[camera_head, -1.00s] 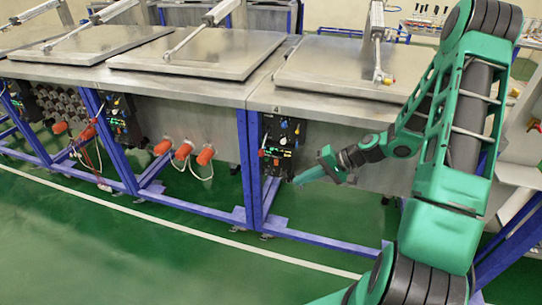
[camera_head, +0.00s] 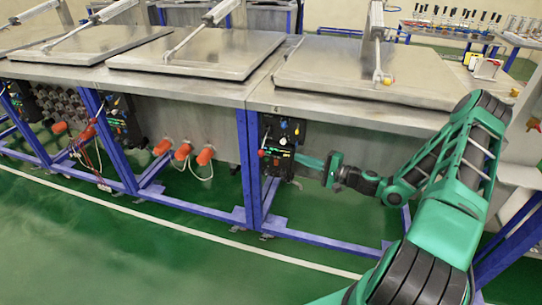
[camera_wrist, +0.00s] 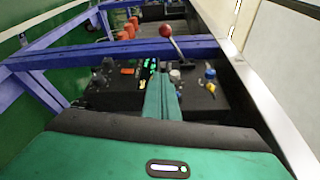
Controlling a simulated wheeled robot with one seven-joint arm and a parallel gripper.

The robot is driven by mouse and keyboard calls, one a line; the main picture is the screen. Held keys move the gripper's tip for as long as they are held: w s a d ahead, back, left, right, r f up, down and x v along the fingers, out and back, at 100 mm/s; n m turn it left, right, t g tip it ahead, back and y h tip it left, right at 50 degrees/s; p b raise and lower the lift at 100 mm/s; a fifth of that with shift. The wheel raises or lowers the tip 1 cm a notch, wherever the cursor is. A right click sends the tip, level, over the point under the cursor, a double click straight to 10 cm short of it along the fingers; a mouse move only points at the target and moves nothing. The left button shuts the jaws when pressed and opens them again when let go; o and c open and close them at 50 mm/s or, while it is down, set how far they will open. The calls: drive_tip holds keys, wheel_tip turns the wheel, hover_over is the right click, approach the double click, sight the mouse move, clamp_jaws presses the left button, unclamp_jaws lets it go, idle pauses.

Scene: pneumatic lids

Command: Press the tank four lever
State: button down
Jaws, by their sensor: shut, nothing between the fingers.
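The tank marked 4 (camera_head: 340,112) has a black control panel (camera_head: 283,132) on its front, beside a blue post. A lever with a red ball knob (camera_head: 262,153) sticks out at the panel's left side. In the wrist view the knob (camera_wrist: 166,31) stands on a thin metal rod beyond the fingertips. My gripper (camera_head: 301,159) is shut and empty, with its fingers pointing left at the panel's lower right. In the wrist view my gripper (camera_wrist: 161,80) overlaps the panel, short of the knob; the knob appears apart from it. I cannot tell whether the fingers touch the panel.
Other knobs and a blue-yellow fitting (camera_wrist: 210,74) sit close beside my fingers. A blue frame post (camera_head: 248,165) stands left of the panel. The steel tabletop edge (camera_head: 350,118) overhangs above. Orange-red handles (camera_head: 183,150) are on the neighbouring tank. Green floor in front is free.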

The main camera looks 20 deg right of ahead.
sight(264, 142)
drive_tip(key=x, duration=1)
drive_tip(key=shift+a, duration=0.15)
drive_tip(key=shift+s+a+r, duration=0.15)
drive_tip(key=shift+s+a, duration=0.1)
drive_tip(key=shift+a, duration=0.35)
drive_tip(key=shift+s+a+r, duration=0.1)
drive_tip(key=shift+s+a, duration=0.15)
drive_tip(key=shift+a, duration=0.35)
drive_tip(key=shift+s+a+r, duration=0.15)
drive_tip(key=shift+s+a, duration=0.1)
drive_tip(key=shift+a, duration=0.35)
drive_tip(key=shift+d+r, duration=0.1)
drive_tip(key=shift+r, duration=0.05)
